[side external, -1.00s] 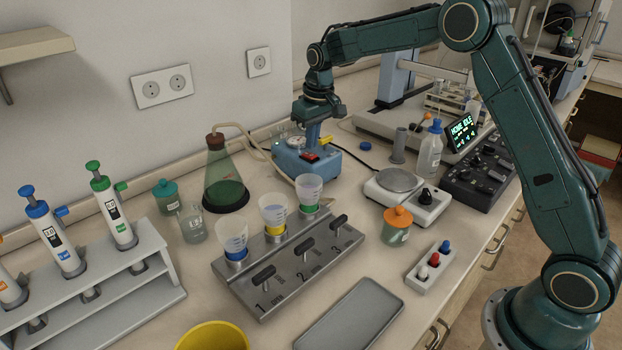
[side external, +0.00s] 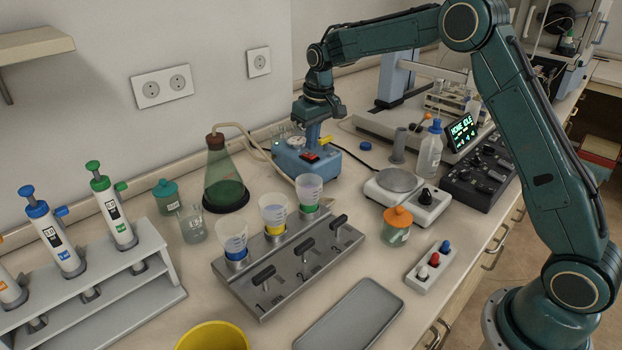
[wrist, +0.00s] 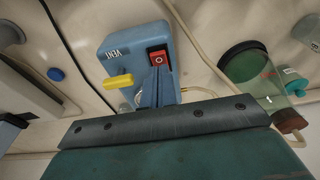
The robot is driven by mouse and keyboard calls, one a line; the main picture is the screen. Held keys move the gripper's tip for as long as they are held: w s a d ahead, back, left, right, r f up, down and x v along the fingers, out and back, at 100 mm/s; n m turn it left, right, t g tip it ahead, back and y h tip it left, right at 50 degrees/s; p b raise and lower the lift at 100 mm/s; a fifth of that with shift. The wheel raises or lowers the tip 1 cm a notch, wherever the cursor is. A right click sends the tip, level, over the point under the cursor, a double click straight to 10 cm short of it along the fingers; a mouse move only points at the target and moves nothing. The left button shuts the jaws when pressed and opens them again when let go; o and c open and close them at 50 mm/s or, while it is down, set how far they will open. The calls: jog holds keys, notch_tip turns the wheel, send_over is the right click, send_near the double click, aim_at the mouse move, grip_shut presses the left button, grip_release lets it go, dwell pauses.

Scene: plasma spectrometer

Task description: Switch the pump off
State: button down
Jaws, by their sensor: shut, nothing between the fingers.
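The pump is a blue box (side external: 292,164) at the back of the bench, with a red rocker switch (side external: 310,157) on its top. In the wrist view the red switch (wrist: 158,58) carries a white round mark, and a yellow vent lever (wrist: 117,81) sticks out beside the word VENT. My gripper (side external: 313,143) points down over the pump. In the wrist view the shut fingertips (wrist: 158,70) are at the edge of the switch and cover part of it; I cannot tell whether they touch it. Nothing is held.
A flask of green liquid (side external: 226,180) stands left of the pump, with a hose to it. A rack with several cups (side external: 325,255) lies in front.

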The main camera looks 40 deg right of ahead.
aim_at(312, 155)
jog(key=shift+f, duration=1.05)
dwell(0.9)
jog(key=shift+r, duration=3.55)
